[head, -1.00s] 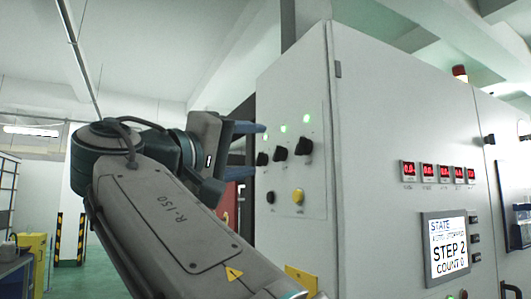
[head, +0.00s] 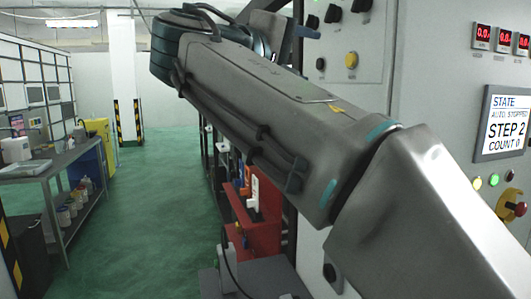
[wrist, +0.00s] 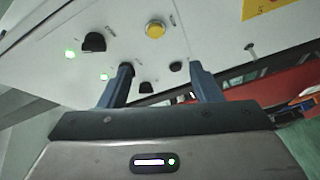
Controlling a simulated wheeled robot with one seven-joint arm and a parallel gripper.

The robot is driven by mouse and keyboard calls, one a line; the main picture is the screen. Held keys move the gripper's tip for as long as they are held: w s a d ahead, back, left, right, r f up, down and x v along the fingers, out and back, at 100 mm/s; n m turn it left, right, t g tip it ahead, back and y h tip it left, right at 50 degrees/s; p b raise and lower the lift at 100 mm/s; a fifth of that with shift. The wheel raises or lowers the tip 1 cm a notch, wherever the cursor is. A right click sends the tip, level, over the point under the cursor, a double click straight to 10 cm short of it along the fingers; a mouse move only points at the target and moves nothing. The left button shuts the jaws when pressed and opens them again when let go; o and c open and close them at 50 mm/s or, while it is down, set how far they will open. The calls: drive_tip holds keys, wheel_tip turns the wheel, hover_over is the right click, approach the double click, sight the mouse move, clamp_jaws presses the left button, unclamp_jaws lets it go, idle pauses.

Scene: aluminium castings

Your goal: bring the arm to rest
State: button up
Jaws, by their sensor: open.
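My gripper (wrist: 162,85) shows in the wrist view with its two blue fingers apart and nothing between them. It faces the control panel on the cabinet side, with black knobs (wrist: 94,42), a yellow button (wrist: 155,29) and green lamps. I cannot tell how far the fingertips are from the panel. In the head view my arm crosses the picture from lower right to upper left. It hides most of the gripper, of which only a finger shows at the top, near the knobs (head: 333,13).
The grey cabinet (head: 437,85) stands on the right, its screen (head: 507,122) reading "AUTO STOPPED, STEP 2, COUNT 0". A red unit (head: 262,222) is beside it. A workbench (head: 50,160) stands at left. The green floor (head: 165,215) between is clear.

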drive_tip(key=d+f+n+g+y, duration=0.1)
drive_tip(key=d+f+g+y, duration=0.25)
drive_tip(key=f, duration=0.95)
drive_tip(key=d+f+n+g+y, duration=0.15)
drive_tip(key=d+f, duration=0.35)
drive_tip(key=f, duration=0.7)
drive_tip(key=s+f+m+g+y, duration=0.2)
drive_tip(key=s+f+m+y, duration=0.2)
drive_tip(key=s+f, duration=0.4)
drive_tip(key=s+f+m+g+y, duration=0.3)
drive_tip(key=s+f, duration=0.5)
drive_tip(key=f, duration=1)
drive_tip(key=shift+s+d+f+m+y, duration=0.2)
drive_tip(key=shift+d+f+m+y, duration=0.15)
drive_tip(key=shift+y, duration=0.15)
drive_tip(key=shift+r, duration=0.1)
